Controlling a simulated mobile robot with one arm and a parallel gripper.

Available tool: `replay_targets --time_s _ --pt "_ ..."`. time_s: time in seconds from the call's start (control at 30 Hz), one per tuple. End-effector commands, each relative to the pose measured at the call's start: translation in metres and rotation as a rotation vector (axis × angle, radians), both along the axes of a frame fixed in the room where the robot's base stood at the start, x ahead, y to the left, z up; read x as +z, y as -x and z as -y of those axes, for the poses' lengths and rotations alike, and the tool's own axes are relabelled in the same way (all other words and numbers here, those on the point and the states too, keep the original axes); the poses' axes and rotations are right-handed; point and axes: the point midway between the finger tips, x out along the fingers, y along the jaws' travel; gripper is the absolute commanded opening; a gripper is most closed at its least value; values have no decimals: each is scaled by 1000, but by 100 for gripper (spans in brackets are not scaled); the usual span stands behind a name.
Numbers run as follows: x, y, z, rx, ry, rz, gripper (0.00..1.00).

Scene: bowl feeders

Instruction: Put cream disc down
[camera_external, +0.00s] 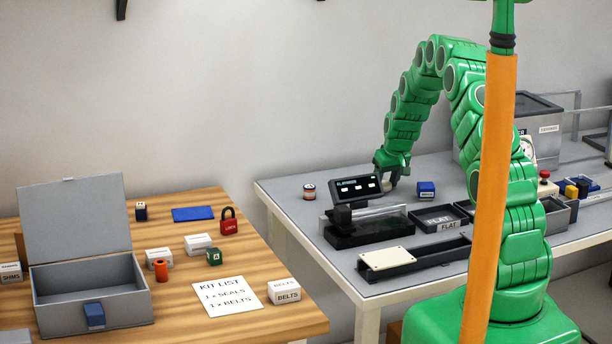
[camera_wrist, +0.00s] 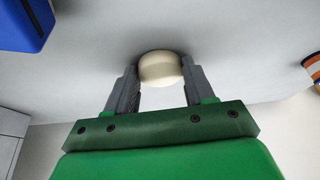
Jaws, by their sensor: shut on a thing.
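The cream disc (camera_wrist: 160,69) is between the two fingertips of my gripper (camera_wrist: 160,80) in the wrist view. My gripper is shut on it, with one grey finger on each side. The pale grey table top lies just beyond the disc; I cannot tell whether the disc touches it. In the external view my gripper (camera_external: 391,178) is low over the grey table, behind the dark display unit (camera_external: 357,188). The disc is hidden there.
A blue block (camera_external: 426,190) stands right of my gripper, and a striped orange-and-white cylinder (camera_external: 309,192) stands to the left. Black trays marked FLAT (camera_external: 447,226) lie in front. A wooden table (camera_external: 215,285) with an open grey box (camera_external: 85,320) is at the left.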

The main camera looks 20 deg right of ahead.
Motion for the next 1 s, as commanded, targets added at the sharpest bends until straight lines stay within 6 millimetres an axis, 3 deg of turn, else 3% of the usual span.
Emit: replay_targets --time_s 0.17,0.4,1.0 --pt "4 0 0 0 0 1 19" --pt "31 0 0 0 0 0 19" --pt "93 56 -8 1 0 -2 19"
